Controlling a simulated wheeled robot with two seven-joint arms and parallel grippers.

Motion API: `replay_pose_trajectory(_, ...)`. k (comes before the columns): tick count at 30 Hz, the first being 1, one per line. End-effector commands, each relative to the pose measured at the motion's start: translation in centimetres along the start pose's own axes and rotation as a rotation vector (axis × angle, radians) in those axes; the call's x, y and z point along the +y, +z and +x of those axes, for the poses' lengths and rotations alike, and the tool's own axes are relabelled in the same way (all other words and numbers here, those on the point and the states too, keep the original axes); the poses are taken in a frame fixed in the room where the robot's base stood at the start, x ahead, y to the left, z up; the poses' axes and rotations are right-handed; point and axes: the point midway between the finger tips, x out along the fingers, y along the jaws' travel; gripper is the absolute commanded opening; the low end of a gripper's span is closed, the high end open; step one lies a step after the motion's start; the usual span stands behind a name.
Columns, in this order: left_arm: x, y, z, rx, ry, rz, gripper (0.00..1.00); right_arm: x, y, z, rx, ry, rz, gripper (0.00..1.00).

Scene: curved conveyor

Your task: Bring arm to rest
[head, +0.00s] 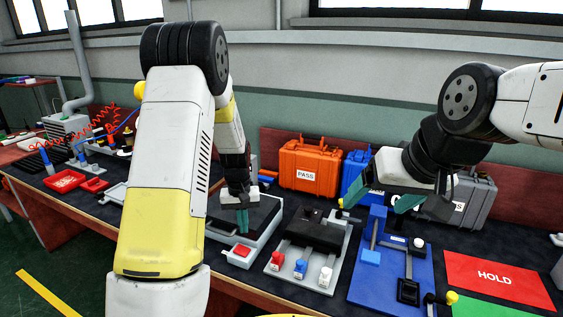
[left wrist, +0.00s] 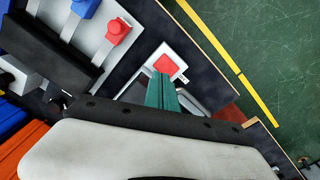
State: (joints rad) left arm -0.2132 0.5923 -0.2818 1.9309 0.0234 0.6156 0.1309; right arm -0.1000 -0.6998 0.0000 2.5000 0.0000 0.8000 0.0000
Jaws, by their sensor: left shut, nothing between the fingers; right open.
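My left gripper (head: 242,217) hangs down over the grey device with the dark top (head: 262,217), just behind its red button (head: 242,251). Its green fingers are together with nothing between them. In the left wrist view the shut fingers (left wrist: 161,92) point at the red button (left wrist: 166,66); I cannot tell whether they touch the device. My right gripper (head: 374,203) is at the right, above the back of the bench near the blue fixture (head: 390,270). Its green fingers are apart and empty.
An orange PASS case (head: 311,164), a blue case (head: 354,172) and a grey case (head: 470,200) stand along the back. A grey fixture with coloured knobs (head: 284,262) sits between the grippers. A red HOLD mat (head: 494,276) lies at the right. Red trays (head: 64,181) lie at the left.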

Motion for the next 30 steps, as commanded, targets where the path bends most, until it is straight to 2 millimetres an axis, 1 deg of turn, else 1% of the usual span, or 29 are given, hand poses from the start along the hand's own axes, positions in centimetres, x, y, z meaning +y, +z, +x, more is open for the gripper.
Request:
replay_pose_trajectory(1, 0.1, 0.2, -1.8, 0.020, 0.019, 0.001, 0.00, 0.0, 0.0, 0.0, 0.000, 0.000, 0.000, 0.82)
replay_pose_trajectory(2, 0.1, 0.5, -3.0, 0.032, 0.032, 0.003, 0.00, 0.0, 0.0, 0.0, 0.000, 0.000, 0.000, 0.82)
replay_pose_trajectory(4, 0.4, 1.4, -6.2, 0.063, 0.065, 0.012, 0.00, 0.0, 0.0, 0.0, 0.000, 0.000, 0.000, 0.82)
replay_pose_trajectory(5, 0.4, 2.0, -7.6, 0.077, 0.080, 0.016, 0.00, 0.0, 0.0, 0.0, 0.000, 0.000, 0.000, 0.82)
replay_pose_trajectory(6, 0.5, 2.7, -9.4, 0.097, 0.099, 0.023, 0.00, 0.0, 0.0, 0.0, 0.000, 0.000, 0.000, 0.82)
replay_pose_trajectory(8, 0.5, 4.0, -12.1, 0.129, 0.125, 0.036, 0.00, 0.0, 0.0, 0.0, 0.000, 0.000, 0.000, 0.82)
replay_pose_trajectory(9, 0.4, 5.0, -13.7, 0.149, 0.140, 0.046, 0.00, 0.0, 0.0, 0.0, 0.000, 0.000, 0.000, 0.82)
replay_pose_trajectory(11, 0.4, 6.5, -16.1, 0.182, 0.162, 0.062, 0.00, 0.0, 0.0, 0.0, 0.000, 0.000, 0.000, 0.82)
replay_pose_trajectory(12, 0.3, 7.6, -17.5, 0.204, 0.174, 0.072, 0.00, 0.0, 0.0, 0.0, 0.000, 0.000, 0.000, 0.82)
replay_pose_trajectory(14, 0.2, 9.3, -19.5, 0.238, 0.191, 0.089, 0.00, 0.0, 0.0, 0.0, 0.000, 0.000, 0.000, 0.82)
replay_pose_trajectory(15, 0.1, 10.5, -20.8, 0.262, 0.200, 0.101, 0.00, 0.0, 0.0, 0.0, 0.000, 0.000, 0.000, 0.82)
replay_pose_trajectory(17, -0.2, 12.3, -22.4, 0.299, 0.211, 0.119, 0.00, 0.0, 0.0, 0.0, 0.000, 0.000, 0.000, 0.82)
replay_pose_trajectory(18, -0.3, 13.7, -23.4, 0.322, 0.217, 0.132, 0.00, 0.0, 0.0, 0.0, 0.000, 0.000, 0.000, 0.82)
replay_pose_trajectory(21, -0.7, 16.8, -25.4, 0.384, 0.224, 0.162, 0.00, 0.0, 0.0, 0.0, 0.000, 0.000, 0.000, 0.82)
replay_pose_trajectory(25, -1.2, 20.3, -26.8, 0.451, 0.223, 0.195, 0.00, 0.0, 0.0, 0.0, 0.000, 0.000, 0.000, 0.82)
replay_pose_trajectory(27, -1.4, 21.6, -27.2, 0.478, 0.220, 0.207, 0.00, 0.0, 0.0, 0.0, 0.000, 0.000, 0.000, 0.82)
replay_pose_trajectory(30, -1.6, 22.9, -27.4, 0.502, 0.215, 0.219, 0.00, 0.0, 0.0, 0.0, 0.000, 0.000, 0.000, 0.82)
